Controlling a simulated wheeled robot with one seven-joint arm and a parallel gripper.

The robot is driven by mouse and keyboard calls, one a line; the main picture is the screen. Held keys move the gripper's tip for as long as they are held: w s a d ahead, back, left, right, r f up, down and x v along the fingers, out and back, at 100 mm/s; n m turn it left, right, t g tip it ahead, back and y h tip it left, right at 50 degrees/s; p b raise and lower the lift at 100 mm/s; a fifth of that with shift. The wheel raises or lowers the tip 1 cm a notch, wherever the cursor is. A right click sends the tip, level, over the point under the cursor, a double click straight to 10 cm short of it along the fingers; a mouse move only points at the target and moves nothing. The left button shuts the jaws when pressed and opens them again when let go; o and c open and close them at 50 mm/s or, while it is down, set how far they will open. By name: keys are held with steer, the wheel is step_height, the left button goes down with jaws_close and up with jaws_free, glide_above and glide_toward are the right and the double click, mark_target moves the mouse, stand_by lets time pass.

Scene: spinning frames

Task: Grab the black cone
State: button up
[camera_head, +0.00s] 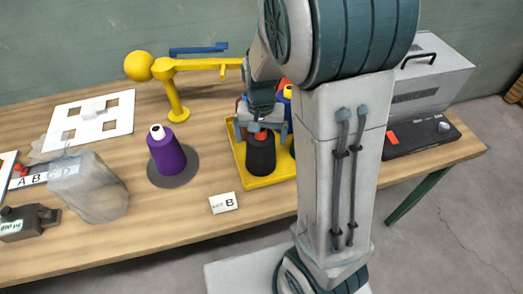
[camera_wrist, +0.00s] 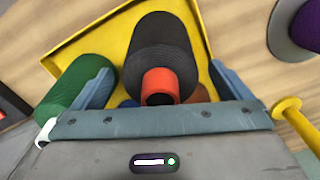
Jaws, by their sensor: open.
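The black cone (camera_head: 261,156) with a red-orange tip stands in the yellow tray (camera_head: 282,174), left of my arm column. My gripper (camera_head: 262,118) is right over its top, pointing down. In the wrist view the black cone (camera_wrist: 160,42) lies between the two blue-grey fingers of my gripper (camera_wrist: 159,88), its red tip close to the palm. The fingers are apart, one on each side of the cone. I cannot tell whether either finger touches it.
A green cone (camera_wrist: 82,88) stands close beside one finger in the tray. A purple cone (camera_head: 166,153) stands on a grey disc to the left. A yellow stand (camera_head: 176,92) with a ball and arm rises behind. A card marked B (camera_head: 223,203) lies in front.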

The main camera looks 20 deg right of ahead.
steer(key=c, duration=1.8)
steer(key=shift+r, duration=0.1)
steer(key=shift+c, duration=0.6)
steer(key=shift+r, duration=0.1)
